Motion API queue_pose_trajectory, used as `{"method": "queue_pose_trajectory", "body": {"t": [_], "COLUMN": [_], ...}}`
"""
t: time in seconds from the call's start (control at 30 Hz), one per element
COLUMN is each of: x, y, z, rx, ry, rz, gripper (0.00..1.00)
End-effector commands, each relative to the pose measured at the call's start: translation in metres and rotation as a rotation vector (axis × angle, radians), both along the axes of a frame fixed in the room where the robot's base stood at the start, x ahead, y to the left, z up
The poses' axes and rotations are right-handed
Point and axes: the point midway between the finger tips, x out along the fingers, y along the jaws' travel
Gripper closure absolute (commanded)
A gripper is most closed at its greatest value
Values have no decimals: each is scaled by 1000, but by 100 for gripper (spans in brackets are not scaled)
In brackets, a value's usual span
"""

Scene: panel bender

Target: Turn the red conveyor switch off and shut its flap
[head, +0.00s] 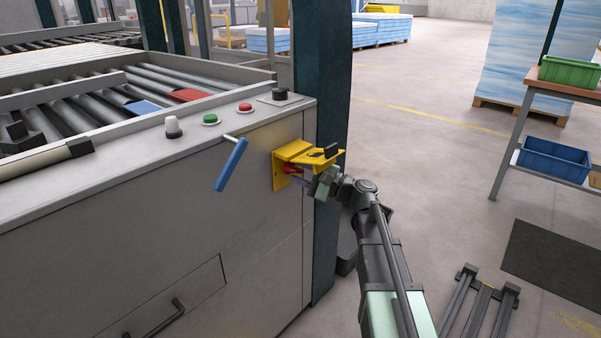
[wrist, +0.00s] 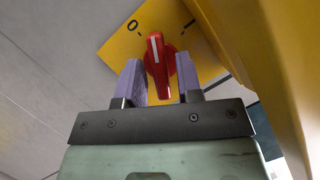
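The red switch (head: 291,170) sits on a yellow plate on the grey machine's side. In the wrist view the red switch (wrist: 158,66) has its white line pointing up, between the "0" mark (wrist: 135,27) and a second tick on the right, nearer the "0". The yellow flap (head: 318,157) stands open, sticking out above the switch, with a black grip (head: 331,150). My gripper (head: 304,175) is under the flap. In the wrist view my gripper's (wrist: 160,84) purple fingers are apart, one on each side of the red knob, with small gaps showing; contact is unclear.
A blue lever (head: 231,165) sticks out left of the switch box. Green and red buttons (head: 245,107) and other knobs sit on the top edge. A dark green post (head: 321,90) stands just behind the box.

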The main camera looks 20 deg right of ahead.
Motion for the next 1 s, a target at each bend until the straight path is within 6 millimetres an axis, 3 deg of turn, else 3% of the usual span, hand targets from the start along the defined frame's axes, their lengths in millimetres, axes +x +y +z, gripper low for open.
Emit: {"method": "queue_pose_trajectory", "body": {"t": [0.37, 0.77, 1.0], "x": [-3, -54, -63], "y": [-4, -75, -87], "z": [-2, -20, -21], "rx": [0, 0, 0], "ry": [0, 1, 0], "rz": [-1, -3, 0], "gripper": [60, 60, 60]}}
